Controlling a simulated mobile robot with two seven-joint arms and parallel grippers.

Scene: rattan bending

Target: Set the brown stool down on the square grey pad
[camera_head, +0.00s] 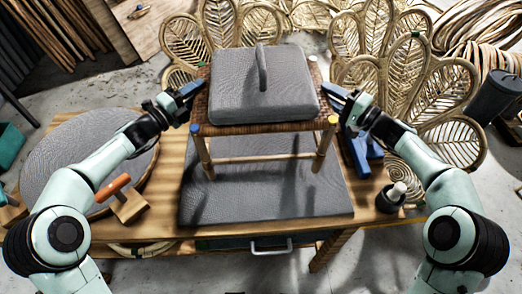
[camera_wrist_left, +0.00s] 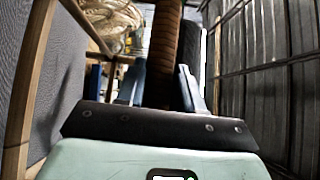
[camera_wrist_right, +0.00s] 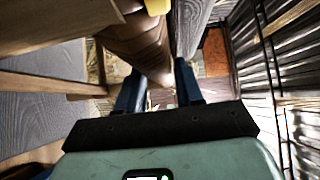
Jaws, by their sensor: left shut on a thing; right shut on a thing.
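The brown stool (camera_head: 268,127) has a woven seat, light wooden legs and coloured corner caps. It is upright over the square grey pad (camera_head: 250,203); whether its feet touch the pad or hang just above it, I cannot tell. My left gripper (camera_head: 188,94) is shut on the seat's left edge, and the brown rim (camera_wrist_left: 166,45) runs between its fingers in the left wrist view. My right gripper (camera_head: 338,98) is shut on the seat's right edge, with the rim (camera_wrist_right: 146,45) between its fingers in the right wrist view. The rear feet are hidden.
A grey cushion with a handle (camera_head: 262,72) rests on the seat. On the wooden table (camera_head: 172,170) are a round grey cushion (camera_head: 65,160), an orange-handled tool (camera_head: 118,192), a blue tool (camera_head: 361,150) and a dark cup (camera_head: 391,199). Rattan leaf-shaped chair backs (camera_head: 400,75) stand behind.

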